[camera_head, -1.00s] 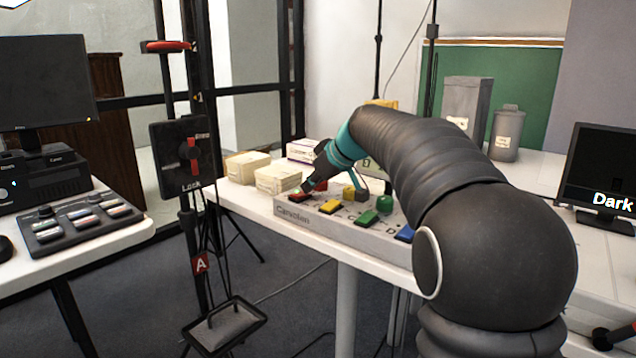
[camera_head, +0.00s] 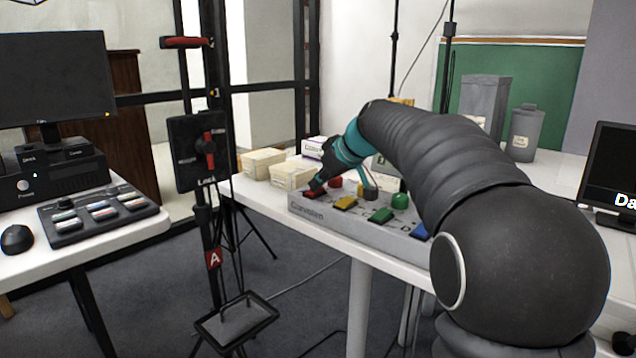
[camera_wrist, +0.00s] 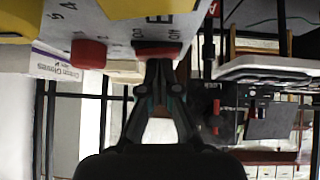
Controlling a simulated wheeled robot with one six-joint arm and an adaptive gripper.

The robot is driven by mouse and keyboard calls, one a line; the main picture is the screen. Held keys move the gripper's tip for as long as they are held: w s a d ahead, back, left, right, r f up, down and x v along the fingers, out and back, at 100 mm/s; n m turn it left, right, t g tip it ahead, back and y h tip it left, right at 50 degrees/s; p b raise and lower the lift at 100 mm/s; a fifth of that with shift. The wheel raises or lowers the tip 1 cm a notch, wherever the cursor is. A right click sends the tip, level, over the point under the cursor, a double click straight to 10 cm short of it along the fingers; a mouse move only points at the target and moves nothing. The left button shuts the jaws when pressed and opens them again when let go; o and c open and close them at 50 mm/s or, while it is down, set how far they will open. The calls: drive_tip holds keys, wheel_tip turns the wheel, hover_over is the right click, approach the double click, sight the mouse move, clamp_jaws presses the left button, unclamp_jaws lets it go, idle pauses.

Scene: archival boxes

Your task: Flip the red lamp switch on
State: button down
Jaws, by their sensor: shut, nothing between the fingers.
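The red lamp switch (camera_head: 314,194) is a red rocker at the left front corner of a grey control panel (camera_head: 330,218). My gripper (camera_head: 319,186) is shut and empty, with its tips at the red switch. The wrist view shows the same switch (camera_wrist: 157,51) just beyond my closed fingertips (camera_wrist: 158,64), touching or nearly so. Lettering including "ON" is beside it. I cannot tell which way the switch is set. A round red button (camera_head: 335,182) sits behind it and also shows in the wrist view (camera_wrist: 88,54).
Yellow (camera_head: 345,203), green (camera_head: 381,215) and blue (camera_head: 420,232) switches continue along the panel. Cream boxes (camera_head: 292,175) stand behind its left end. A black stand with a red lever (camera_head: 206,150) is left of the table.

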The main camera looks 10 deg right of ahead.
drive_tip(key=r+p, duration=0.1)
drive_tip(key=r, duration=0.1)
drive_tip(key=r+p, duration=0.1)
drive_tip(key=r, duration=0.1)
drive_tip(key=shift+s+a+p, duration=0.15)
drive_tip(key=shift+a+p, duration=0.1)
drive_tip(key=shift+p, duration=0.05)
drive_tip(key=v, duration=1)
drive_tip(key=shift+s+a, duration=0.15)
drive_tip(key=shift+s, duration=0.1)
drive_tip(key=shift+f+b, duration=0.15)
drive_tip(key=shift+b, duration=0.15)
